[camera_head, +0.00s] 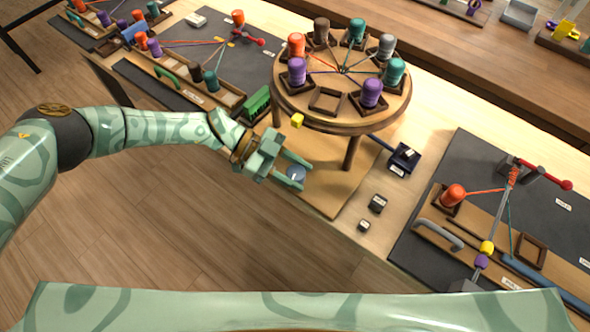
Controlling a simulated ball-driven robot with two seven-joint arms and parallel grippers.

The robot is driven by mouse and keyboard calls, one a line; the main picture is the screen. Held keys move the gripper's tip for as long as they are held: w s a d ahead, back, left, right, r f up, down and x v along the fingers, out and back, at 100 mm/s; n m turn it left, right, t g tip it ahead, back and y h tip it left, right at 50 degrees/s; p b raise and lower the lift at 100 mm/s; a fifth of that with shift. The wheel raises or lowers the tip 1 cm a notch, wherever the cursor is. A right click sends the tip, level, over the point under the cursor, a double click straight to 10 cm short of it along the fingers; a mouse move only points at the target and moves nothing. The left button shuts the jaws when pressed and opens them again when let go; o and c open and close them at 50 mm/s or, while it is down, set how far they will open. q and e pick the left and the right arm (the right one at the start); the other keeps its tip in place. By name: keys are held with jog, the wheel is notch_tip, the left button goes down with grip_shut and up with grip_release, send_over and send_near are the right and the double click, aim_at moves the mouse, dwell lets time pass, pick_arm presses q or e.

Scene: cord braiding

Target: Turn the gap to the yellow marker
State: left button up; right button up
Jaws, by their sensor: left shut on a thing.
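A round wooden braiding disc (345,122) stands on legs on the bench. Several bobbins sit in dark square frames around its top, with cords running to the centre. The gap (326,100) is an empty square frame at the front, between a purple bobbin (372,92) on its right and another purple bobbin (297,70) on its left. The yellow marker (296,121), a small cube, is by the disc's front-left rim, left of the gap. My left gripper (296,176) is below the marker, shut on a small round blue-grey thing (297,173). My right gripper is out of view.
A dark blue box (404,158) and small dark blocks (377,203) lie right of the disc. A green block (257,103) is at its left. Dark mats with corded boards (470,215) lie at right and upper left.

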pick_arm(q)
jog(key=o, duration=1)
jog(key=shift+d, duration=0.15)
jog(key=v, duration=1.6)
jog(key=shift+r, duration=0.1)
